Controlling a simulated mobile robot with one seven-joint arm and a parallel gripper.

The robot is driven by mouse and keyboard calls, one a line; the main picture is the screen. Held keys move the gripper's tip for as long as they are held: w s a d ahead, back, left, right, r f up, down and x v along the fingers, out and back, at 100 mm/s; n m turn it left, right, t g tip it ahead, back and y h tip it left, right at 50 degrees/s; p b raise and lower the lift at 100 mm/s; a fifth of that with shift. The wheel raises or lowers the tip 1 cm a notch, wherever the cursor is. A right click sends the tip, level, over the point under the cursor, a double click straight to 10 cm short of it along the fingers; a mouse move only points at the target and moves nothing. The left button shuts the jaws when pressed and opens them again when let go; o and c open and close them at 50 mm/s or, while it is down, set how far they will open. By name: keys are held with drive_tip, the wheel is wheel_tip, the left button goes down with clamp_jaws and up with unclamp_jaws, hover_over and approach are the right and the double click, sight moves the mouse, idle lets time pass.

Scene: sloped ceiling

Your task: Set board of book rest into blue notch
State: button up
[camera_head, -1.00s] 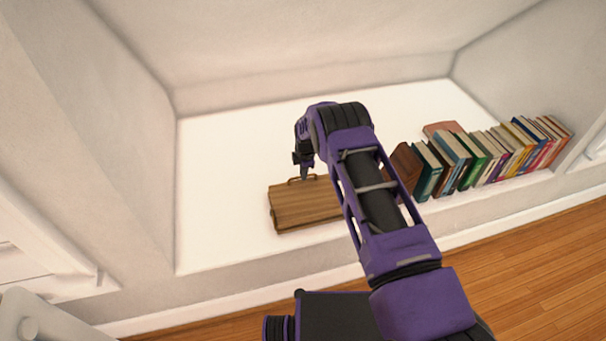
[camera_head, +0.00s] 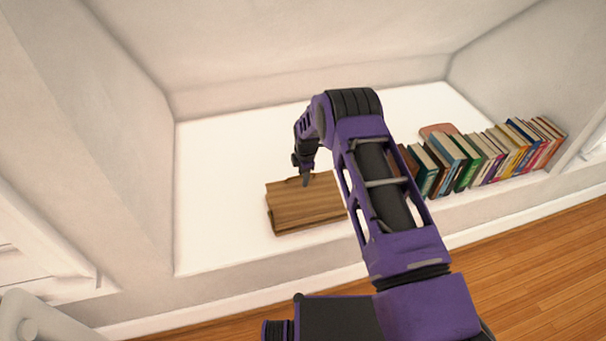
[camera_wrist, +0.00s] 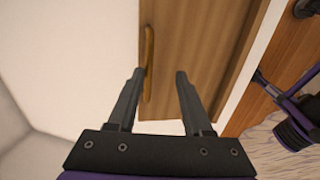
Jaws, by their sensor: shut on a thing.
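The brown wooden board (camera_head: 306,208) of the book rest is on the white ledge, left of my arm in the head view. A darker layer shows under its left and front edges; I cannot tell how far the board is tilted. A thin curved bar (camera_wrist: 149,62) runs along one edge of the board, which also shows in the wrist view (camera_wrist: 190,45). My gripper (camera_head: 305,183) is at the board's far edge, shut on the board with its fingers spaced apart (camera_wrist: 160,74). The exact contact is hard to see. No blue notch is visible.
A row of books (camera_head: 485,158) stands to the right, partly behind my arm. The white ledge (camera_head: 220,190) is clear left of and behind the board. Its front edge drops to a wooden floor (camera_head: 530,250).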

drive_tip(key=shift+r, duration=0.5)
drive_tip(key=s+r+p, duration=0.2)
drive_tip(key=s+r, duration=0.1)
drive_tip(key=r, duration=1.3)
drive_tip(key=shift+d, duration=0.45)
